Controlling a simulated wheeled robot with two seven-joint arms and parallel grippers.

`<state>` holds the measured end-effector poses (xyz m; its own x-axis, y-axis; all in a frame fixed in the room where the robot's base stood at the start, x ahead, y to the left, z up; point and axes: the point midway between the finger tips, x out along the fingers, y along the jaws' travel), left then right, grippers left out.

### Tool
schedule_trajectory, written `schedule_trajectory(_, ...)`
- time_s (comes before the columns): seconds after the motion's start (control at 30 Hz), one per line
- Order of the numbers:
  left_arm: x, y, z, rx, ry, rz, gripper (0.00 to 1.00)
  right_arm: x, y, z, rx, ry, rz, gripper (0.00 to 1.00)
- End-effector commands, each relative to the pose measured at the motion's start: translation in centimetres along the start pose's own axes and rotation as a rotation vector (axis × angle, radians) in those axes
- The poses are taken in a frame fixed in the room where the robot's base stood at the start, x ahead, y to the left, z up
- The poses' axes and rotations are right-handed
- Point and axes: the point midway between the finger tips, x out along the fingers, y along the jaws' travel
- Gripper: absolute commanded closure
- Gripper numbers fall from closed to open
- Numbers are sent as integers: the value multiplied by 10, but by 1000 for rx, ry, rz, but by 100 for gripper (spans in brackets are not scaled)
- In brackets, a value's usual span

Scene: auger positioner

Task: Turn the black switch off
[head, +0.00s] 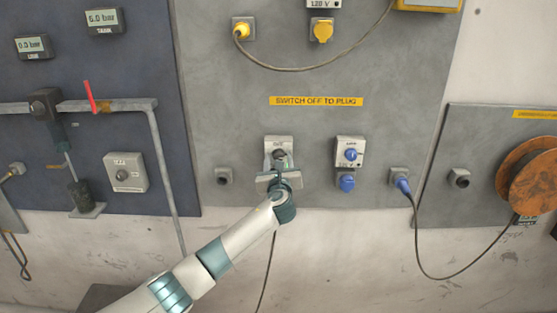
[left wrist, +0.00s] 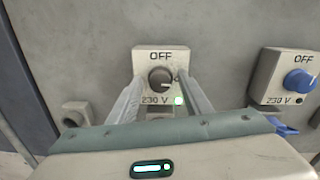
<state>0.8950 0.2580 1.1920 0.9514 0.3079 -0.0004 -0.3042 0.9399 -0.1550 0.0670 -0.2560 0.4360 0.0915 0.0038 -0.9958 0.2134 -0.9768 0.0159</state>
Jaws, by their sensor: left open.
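The black switch (head: 279,155) is a round knob on a pale box on the grey wall panel, partly covered by my left gripper (head: 279,162) in the head view. In the left wrist view the black knob (left wrist: 160,77) shows between the two fingers, with "OFF" printed above it and "230 V" below. A green light (left wrist: 179,100) is lit at the box's lower right. My left gripper is open, one finger on each side of the knob; I cannot tell whether they touch it. The knob's exact pointing is too small to tell. My right gripper is not in view.
A similar box with a blue knob (head: 351,154) stands to the right, above a blue socket (head: 346,183). A blue plug with a cable (head: 402,185) is further right. A yellow "SWITCH OFF TO PLUG" label (head: 316,101) is above. A grey knob box (head: 125,172) is on the left panel.

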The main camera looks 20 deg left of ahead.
Motion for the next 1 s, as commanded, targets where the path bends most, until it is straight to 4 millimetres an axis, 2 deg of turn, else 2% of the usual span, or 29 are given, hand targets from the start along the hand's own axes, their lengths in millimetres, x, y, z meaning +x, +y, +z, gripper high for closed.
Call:
schedule_trajectory(0.07,0,0,0,0,0,0,55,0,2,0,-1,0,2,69)
schedule_trajectory(0.2,0,0,0,0,0,0,88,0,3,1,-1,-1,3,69)
schedule_trajectory(0.23,0,0,0,0,0,0,93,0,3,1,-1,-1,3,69)
schedule_trajectory(0.7,0,0,0,-6,0,1,94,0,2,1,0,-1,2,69)
schedule_trajectory(1.0,0,0,0,-88,2,1,94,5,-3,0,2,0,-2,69)
